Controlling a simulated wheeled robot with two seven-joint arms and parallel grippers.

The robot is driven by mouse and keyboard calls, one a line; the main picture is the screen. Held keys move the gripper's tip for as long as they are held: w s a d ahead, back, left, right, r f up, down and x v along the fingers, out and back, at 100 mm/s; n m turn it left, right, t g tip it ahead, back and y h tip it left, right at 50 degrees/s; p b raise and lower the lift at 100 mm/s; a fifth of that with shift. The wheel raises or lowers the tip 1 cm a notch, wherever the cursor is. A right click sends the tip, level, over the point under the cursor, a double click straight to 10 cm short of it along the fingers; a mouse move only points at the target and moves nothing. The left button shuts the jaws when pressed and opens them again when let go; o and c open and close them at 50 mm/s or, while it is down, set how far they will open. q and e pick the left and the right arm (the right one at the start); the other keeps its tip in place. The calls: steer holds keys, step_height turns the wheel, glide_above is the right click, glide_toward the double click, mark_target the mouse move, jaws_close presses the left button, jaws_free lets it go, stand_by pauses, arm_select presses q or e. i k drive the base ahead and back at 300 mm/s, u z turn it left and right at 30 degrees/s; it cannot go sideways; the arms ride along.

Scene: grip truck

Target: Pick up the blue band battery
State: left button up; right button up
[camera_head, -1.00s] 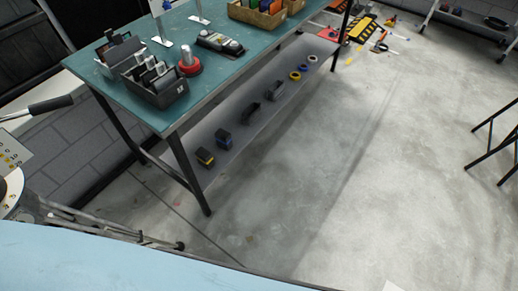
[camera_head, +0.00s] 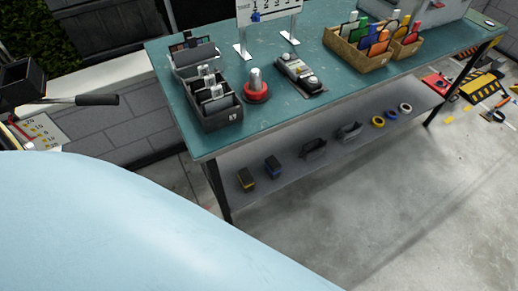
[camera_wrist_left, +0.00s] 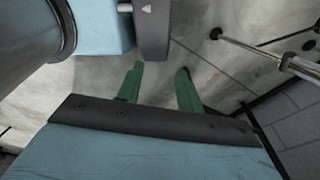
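Bare concrete floor lies beyond the fingers. The battery is not visible in the left wrist view. Neither gripper shows in the head view.
The teal workbench (camera_head: 305,110) carries a dark bin (camera_head: 220,115), a red-based post (camera_head: 256,90) and wooden boxes of cards (camera_head: 360,55). Its near leg (camera_head: 217,190) stands left of the shelf blocks. Black holders and tape rolls (camera_head: 377,122) lie further right.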

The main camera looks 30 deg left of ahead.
mark_target(273, 166)
steer(key=u, duration=0.9)
steer(key=i, duration=0.85)
steer(key=u, duration=0.95)
